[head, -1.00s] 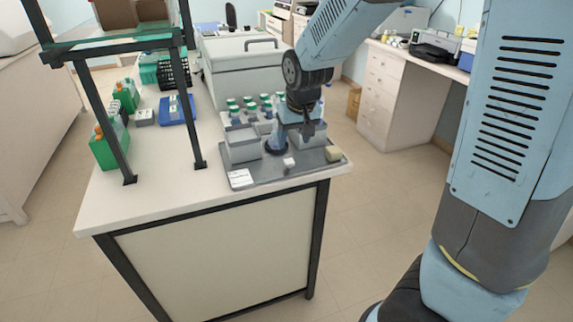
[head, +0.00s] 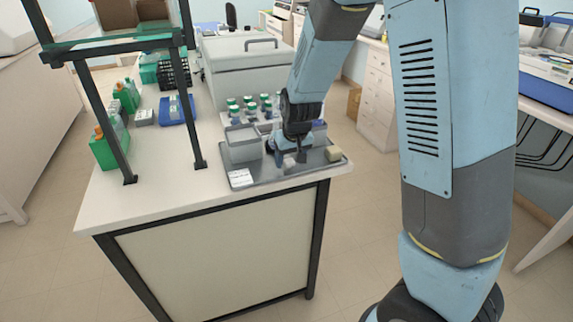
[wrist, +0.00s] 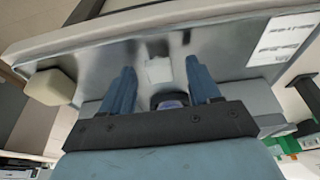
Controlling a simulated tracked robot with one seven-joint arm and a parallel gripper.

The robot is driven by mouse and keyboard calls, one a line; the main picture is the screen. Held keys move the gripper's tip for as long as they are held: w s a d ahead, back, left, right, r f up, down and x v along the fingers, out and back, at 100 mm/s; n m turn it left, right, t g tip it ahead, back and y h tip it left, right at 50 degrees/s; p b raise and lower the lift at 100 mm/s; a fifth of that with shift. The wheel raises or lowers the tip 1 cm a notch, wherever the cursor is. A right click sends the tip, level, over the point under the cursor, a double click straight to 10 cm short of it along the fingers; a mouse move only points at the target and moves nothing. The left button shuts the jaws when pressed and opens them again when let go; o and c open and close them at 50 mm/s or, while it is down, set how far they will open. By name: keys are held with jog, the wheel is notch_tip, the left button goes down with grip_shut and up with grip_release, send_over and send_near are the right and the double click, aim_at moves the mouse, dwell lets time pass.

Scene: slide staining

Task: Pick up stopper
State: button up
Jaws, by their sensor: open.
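A small white piece, probably the stopper (wrist: 158,71), lies on the metal tray (wrist: 75,50). In the wrist view it sits between my two fingertips, apart from both. My gripper (head: 290,159) points down over the front of the tray (head: 263,178) in the head view. Its blue fingers are spread and hold nothing; they also show in the wrist view (wrist: 161,68). In the head view the fingers and wrist largely hide the white piece. A dark round vessel with a purple top (wrist: 171,100) shows between the finger bases in the wrist view.
A beige block (head: 334,154) lies at the tray's right end, and a white label card (head: 241,178) at its left front. A grey bin (head: 242,144) and several green-capped bottles (head: 249,107) stand behind. A dark rack frame (head: 190,110) rises at left.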

jog(key=shift+w+f, duration=0.15)
jog(key=shift+f, duration=0.35)
jog(key=c, duration=1.1)
